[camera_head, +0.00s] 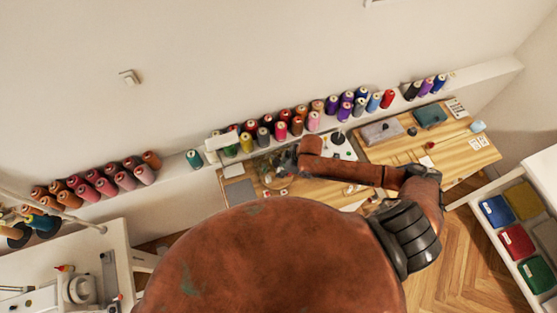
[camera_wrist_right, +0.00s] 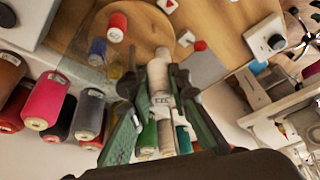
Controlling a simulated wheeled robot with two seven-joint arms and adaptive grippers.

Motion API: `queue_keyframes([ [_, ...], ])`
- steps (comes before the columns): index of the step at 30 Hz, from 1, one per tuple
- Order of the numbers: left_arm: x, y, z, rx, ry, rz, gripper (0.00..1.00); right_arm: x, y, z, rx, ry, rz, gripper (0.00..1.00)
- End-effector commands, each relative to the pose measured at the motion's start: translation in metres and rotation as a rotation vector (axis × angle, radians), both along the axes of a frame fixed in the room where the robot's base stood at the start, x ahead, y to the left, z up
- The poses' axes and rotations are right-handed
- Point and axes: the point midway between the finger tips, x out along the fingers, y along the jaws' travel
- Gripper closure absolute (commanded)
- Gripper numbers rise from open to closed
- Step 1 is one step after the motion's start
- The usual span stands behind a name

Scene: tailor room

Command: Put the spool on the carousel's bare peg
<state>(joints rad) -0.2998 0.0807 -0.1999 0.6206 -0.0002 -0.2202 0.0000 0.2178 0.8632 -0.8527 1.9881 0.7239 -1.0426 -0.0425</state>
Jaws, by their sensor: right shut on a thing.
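My right gripper (camera_wrist_right: 156,84) is shut on a pale spool (camera_wrist_right: 158,73) between its green-padded fingers. The carousel (camera_wrist_right: 146,14) is a round wooden disc just beyond the fingertips in the right wrist view. A red spool (camera_wrist_right: 116,27) and a blue spool (camera_wrist_right: 97,51) stand at its left side, with a yellowish one partly hidden behind the left finger. I cannot make out the bare peg. My left gripper is not in view.
Large thread cones (camera_wrist_right: 45,100) stand close on the left in the right wrist view, on the wall shelf. The wooden table (camera_head: 405,150) has clear patches.

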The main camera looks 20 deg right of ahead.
Motion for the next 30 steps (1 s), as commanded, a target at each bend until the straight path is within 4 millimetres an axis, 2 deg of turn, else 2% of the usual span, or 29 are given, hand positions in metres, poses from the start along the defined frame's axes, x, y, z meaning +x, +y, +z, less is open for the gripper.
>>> queue_keyframes([
  [3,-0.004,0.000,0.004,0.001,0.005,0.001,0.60,-0.004,0.001,-0.003,0.001,0.001,0.022,0.95],
  [11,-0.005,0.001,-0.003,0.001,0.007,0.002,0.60,-0.003,0.002,-0.009,0.000,0.001,0.030,0.95],
  [30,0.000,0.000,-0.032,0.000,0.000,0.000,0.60,-0.004,0.000,-0.037,0.000,0.001,0.024,0.95],
])
